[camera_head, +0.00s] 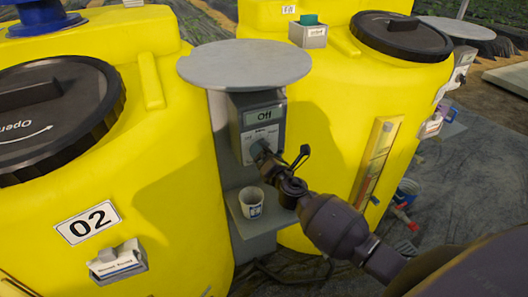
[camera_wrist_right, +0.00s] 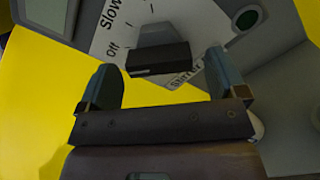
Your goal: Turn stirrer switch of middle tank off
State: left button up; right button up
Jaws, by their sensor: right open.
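The stirrer switch box (camera_head: 258,135) stands on a grey post between two yellow tanks, under a round grey plate. Its display (camera_head: 264,115) reads "Off". In the right wrist view the switch knob (camera_wrist_right: 160,60) is a dark-fronted grey block on a pale dial plate (camera_wrist_right: 105,40) marked "Off" and "Slow". My right gripper (camera_head: 284,160) is close in front of the box; in the wrist view its open fingers (camera_wrist_right: 162,78) lie to either side of the knob, with gaps showing. In the head view the gripper hides the knob. My left gripper is not in view.
The tank at left (camera_head: 175,180) bears the label "02" (camera_head: 88,222). A white cup (camera_head: 251,202) stands on a small shelf (camera_head: 270,217) just below the switch box. The round grey plate (camera_head: 245,65) overhangs the box. Another yellow tank (camera_head: 330,110) stands behind, at right.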

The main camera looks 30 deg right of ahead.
jog(key=s, duration=0.9)
jog(key=shift+a, duration=0.2)
jog(key=shift+w, duration=0.1)
jog(key=s+a+f+m+g, duration=0.1)
jog(key=s+f+m+g, duration=0.1)
jog(key=s+f+m, duration=0.2)
jog(key=s+a+f+m+g, duration=0.1)
jog(key=s+f+m, duration=0.4)
jog(key=s+m, duration=0.5)
jog(key=s+a+f+m+g, duration=0.1)
jog(key=s+f+m+g, duration=0.2)
jog(key=s+m, duration=0.5)
jog(key=f+m, duration=0.1)
jog(key=m, duration=0.2)
jog(key=shift+f+m+y, duration=0.3)
jog(key=shift+f+y, duration=0.05)
jog(key=shift+y, duration=0.05)
jog(key=shift+a, duration=0.1)
